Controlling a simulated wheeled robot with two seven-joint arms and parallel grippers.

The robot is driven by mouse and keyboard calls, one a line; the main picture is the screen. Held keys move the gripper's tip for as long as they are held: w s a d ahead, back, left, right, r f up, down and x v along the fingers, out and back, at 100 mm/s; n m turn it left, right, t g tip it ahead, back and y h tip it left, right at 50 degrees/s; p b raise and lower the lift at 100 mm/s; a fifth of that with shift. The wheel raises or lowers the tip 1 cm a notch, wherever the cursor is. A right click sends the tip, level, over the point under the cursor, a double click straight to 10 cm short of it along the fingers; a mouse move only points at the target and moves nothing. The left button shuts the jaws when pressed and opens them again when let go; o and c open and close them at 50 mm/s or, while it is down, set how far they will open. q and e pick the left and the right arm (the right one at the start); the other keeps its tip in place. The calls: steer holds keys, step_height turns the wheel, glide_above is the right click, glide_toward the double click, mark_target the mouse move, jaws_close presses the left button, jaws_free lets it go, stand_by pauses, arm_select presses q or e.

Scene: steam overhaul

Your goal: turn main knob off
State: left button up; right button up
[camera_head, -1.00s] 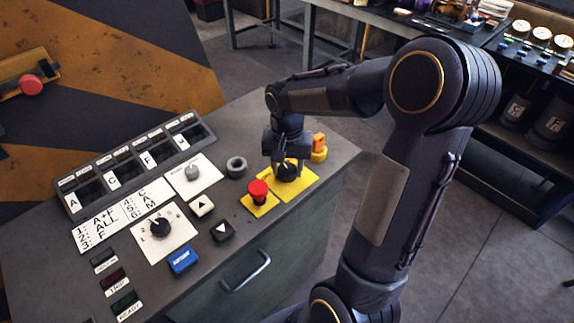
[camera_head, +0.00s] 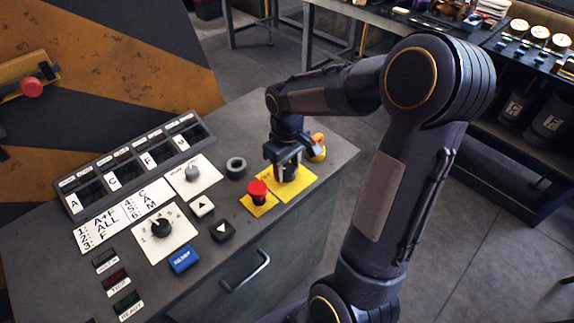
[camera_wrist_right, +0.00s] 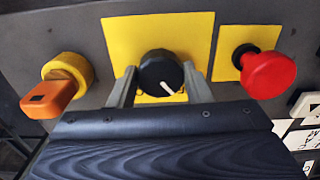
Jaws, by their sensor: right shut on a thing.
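The main knob (camera_wrist_right: 160,73) is a round black knob with a white pointer line, on a yellow plate (camera_wrist_right: 150,36). In the right wrist view its pointer leans toward the lower right. My right gripper (camera_wrist_right: 160,85) has one finger on each side of the knob and is shut on it. In the head view my right gripper (camera_head: 286,170) reaches down over the yellow plate (camera_head: 299,186) and mostly hides the knob. My left gripper is not in view.
A red mushroom button (camera_head: 258,189) stands close beside the gripper. An orange and yellow switch (camera_head: 318,148) is just behind it. The grey console (camera_head: 330,158) also carries a dial (camera_head: 161,228), a blue button (camera_head: 183,260) and several labelled slots.

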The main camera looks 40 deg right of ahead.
mark_target(287, 170)
steer(key=shift+n, duration=0.8)
steer(key=o, duration=1)
step_height(287, 170, up, 8)
steer(key=shift+f, duration=0.1)
stand_by(0.3)
steer(key=s+a+m+t+y, duration=0.1)
steer(key=s+a+t, duration=0.1)
steer(key=s+a, duration=0.2)
steer(key=s+a+m+t+y, duration=0.1)
steer(key=s+a+m, duration=0.1)
steer(key=s+a, duration=0.2)
steer(key=s+a+m+t+y, duration=0.1)
steer(key=s+a+t, duration=0.1)
steer(key=s+a, duration=0.3)
steer(key=shift+s+r+m+t+y, duration=0.15)
steer(key=shift+s+r+y, duration=0.05)
steer(key=shift+s, duration=0.5)
steer(key=shift+s+r+m+t+y, duration=0.15)
steer(key=shift+s+y, duration=0.05)
steer(key=shift+s, duration=0.5)
